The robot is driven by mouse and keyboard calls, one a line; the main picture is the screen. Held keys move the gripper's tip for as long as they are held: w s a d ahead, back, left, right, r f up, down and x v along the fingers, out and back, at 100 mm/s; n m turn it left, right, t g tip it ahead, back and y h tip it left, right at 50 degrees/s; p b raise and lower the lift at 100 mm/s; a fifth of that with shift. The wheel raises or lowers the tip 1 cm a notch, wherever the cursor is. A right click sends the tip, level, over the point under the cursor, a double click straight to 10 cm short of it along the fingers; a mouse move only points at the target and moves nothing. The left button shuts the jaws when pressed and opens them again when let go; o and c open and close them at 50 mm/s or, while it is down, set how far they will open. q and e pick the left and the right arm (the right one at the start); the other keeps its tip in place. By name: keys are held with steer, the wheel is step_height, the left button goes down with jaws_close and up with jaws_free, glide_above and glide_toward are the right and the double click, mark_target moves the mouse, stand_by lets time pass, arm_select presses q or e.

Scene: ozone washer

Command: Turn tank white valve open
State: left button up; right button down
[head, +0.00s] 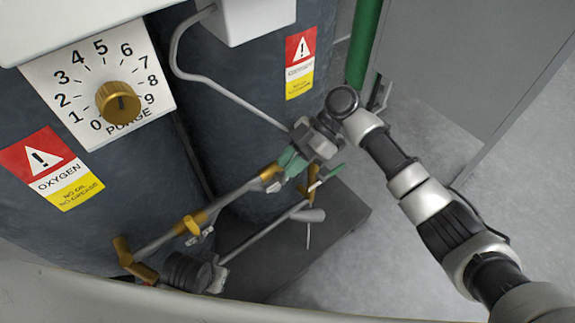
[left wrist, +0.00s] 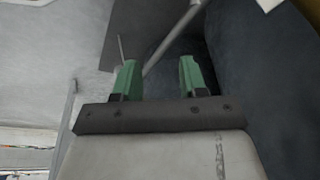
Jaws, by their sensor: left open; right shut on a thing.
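My right gripper (head: 290,162) reaches in from the right in the head view. Its green fingers are shut at the upper end of a slanting pipe (head: 162,238), beside a brass fitting (head: 271,174). The fingers hide most of the valve part they hold. A pale grey-white lever (head: 308,215) sits just below on a second pipe; I cannot tell for certain which part is the white valve. My left gripper (left wrist: 160,78) shows only in the left wrist view. Its green fingers are apart, with nothing between them.
Two dark tanks stand behind, with an oxygen label (head: 52,170) and a purge dial (head: 119,102). A bent grey pipe (head: 235,98) descends to my right gripper. A green pole (head: 364,45) and a grey panel (head: 470,65) stand right. A pale edge crosses the bottom.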

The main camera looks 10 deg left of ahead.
arm_select(q)
steer(key=shift+v, duration=1.35)
arm_select(e)
steer(key=shift+w+d+y, duration=0.15)
steer(key=shift+y, duration=0.15)
arm_select(q)
steer(key=shift+w, duration=0.2)
arm_select(e)
steer(key=c, duration=1)
jaws_free()
steer(key=shift+c, duration=0.2)
arm_select(q)
steer(key=shift+w+f, duration=0.1)
steer(key=shift+w, duration=0.05)
arm_select(e)
steer(key=v, duration=1)
steer(key=shift+w+d, duration=0.25)
steer(key=shift+w, duration=0.1)
steer(key=shift+c, duration=0.2)
